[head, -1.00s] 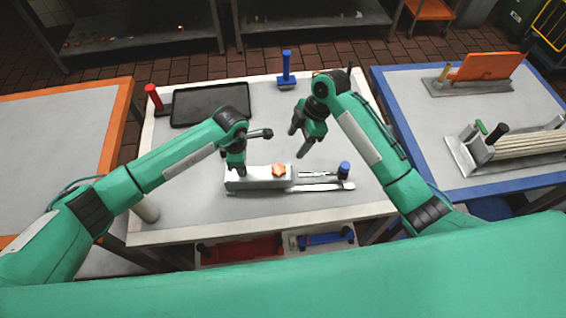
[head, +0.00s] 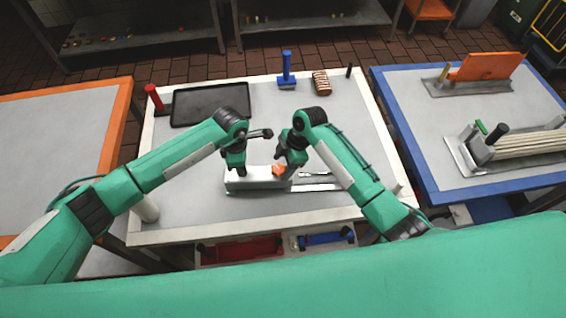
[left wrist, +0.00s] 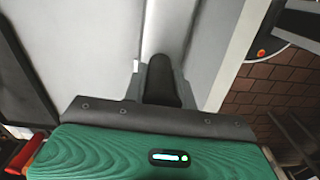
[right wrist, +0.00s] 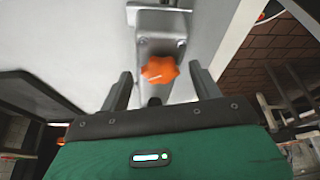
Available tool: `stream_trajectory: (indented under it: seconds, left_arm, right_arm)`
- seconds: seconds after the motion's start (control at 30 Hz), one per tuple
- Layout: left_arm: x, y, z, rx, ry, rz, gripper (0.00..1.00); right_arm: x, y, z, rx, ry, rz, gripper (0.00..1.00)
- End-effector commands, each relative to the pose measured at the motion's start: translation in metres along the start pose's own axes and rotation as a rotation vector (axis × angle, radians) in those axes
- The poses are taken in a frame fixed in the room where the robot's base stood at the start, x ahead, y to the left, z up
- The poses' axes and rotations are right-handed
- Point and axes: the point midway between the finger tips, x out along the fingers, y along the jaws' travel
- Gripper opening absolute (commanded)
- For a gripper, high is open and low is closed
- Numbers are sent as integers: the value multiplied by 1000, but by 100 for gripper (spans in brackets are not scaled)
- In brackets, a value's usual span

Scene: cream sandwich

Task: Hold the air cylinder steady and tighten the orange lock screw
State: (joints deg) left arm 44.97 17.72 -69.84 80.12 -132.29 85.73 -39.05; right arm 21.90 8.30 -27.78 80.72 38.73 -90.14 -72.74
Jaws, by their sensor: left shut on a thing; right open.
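The air cylinder is a grey block-like body (head: 250,182) lying on the table near its front edge. It also shows in the right wrist view (right wrist: 161,32). The orange lock screw (head: 278,170) sits on its right part. In the right wrist view the star-shaped screw (right wrist: 160,69) lies ahead of and between the fingers.
A black tray (head: 211,103), a blue-handled tool (head: 286,72) and a brown striped block (head: 321,83) stand at the table's back. A red-handled piece (head: 154,97) is at back left. Red (head: 240,250) and blue items sit in bins below the front edge.

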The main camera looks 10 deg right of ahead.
Motion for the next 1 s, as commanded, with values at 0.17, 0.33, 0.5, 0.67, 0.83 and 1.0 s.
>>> stream_trajectory:
  seconds: [0.17, 0.33, 0.5, 0.67, 0.83, 1.0]
  left_arm:
    - [0, 0, 0, 1, -1, 0, 0]
    - [0, 0, 0, 1, -1, 0, 0]
    - [0, 0, 0, 1, -1, 0, 0]
    - [0, 0, 0, 1, -1, 0, 0]
    - [0, 0, 0, 1, -1, 0, 0]
    - [0, 0, 0, 1, -1, 0, 0]
  right_arm:
    - [0, 0, 0, 0, 0, 0, 64]
    - [0, 0, 0, 1, 0, 0, 39]
    - [0, 0, 0, 1, -1, 1, 20]
    - [0, 0, 1, 17, -1, 7, 20]
    - [0, -2, 1, 77, -3, 32, 20]
    - [0, -3, 1, 178, -3, 75, 20]
